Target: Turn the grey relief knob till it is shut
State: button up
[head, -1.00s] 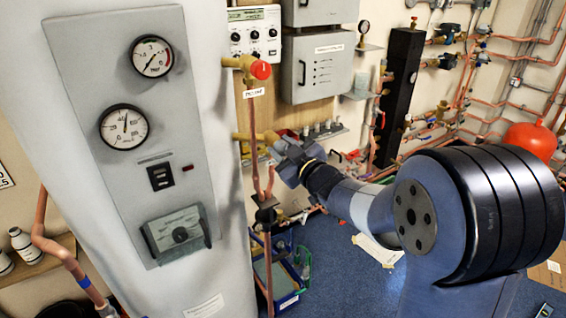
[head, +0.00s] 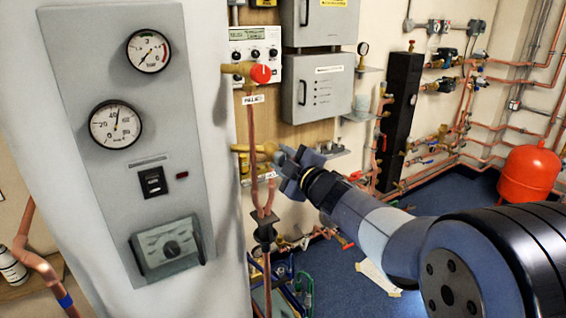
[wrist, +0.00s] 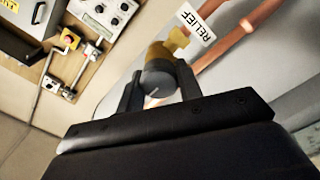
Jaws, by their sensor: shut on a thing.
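The grey relief knob (wrist: 159,80) is round, with a pale line on its face, on a brass valve body (wrist: 178,42) with a white RELIEF tag (wrist: 196,22). My gripper (wrist: 160,90) has one finger on each side of the knob and is shut on it in the wrist view. In the head view my gripper (head: 283,168) is at the lower brass valve (head: 252,148) on the copper pipe, and hides the knob there. How far the knob is turned is hard to tell.
A red knob (head: 261,74) sits on the brass valve above. The white cylinder (head: 222,230) with gauges stands close on the left. Grey boxes (head: 318,100) and a black column (head: 399,125) are behind. A red vessel (head: 529,172) stands at the right.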

dwell(0.3)
jog(key=o, duration=1)
jog(key=shift+s, duration=0.1)
jog(key=v, duration=1)
jog(key=shift+s+d, duration=0.25)
jog(key=shift+s, duration=0.05)
jog(key=shift+w, duration=0.1)
jog(key=x, duration=1.1)
